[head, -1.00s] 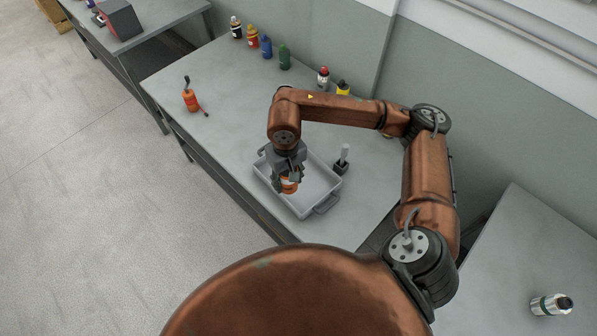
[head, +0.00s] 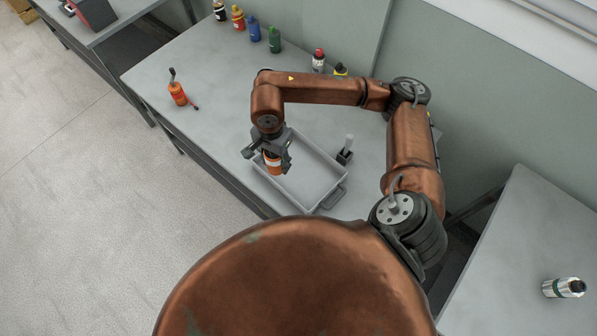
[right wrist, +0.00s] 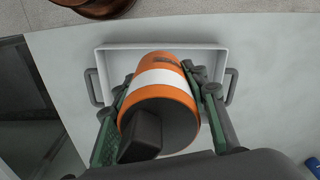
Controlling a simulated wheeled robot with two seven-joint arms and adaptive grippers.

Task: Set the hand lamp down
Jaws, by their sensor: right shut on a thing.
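The hand lamp (head: 272,163) is orange with a white band. My right gripper (head: 267,153) is shut on it, over the left end of a grey tray (head: 318,172) in the head view. In the right wrist view, the lamp (right wrist: 163,80) lies between the two fingers, its dark end and a black block facing the camera. The tray (right wrist: 118,60) shows behind it. The lamp's far end is hidden, and I cannot tell whether it touches the tray floor. My left gripper is not in view.
Several bottles (head: 274,40) line the back. A silver bottle (head: 564,287) lies on the right table. The table left of the tray is clear.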

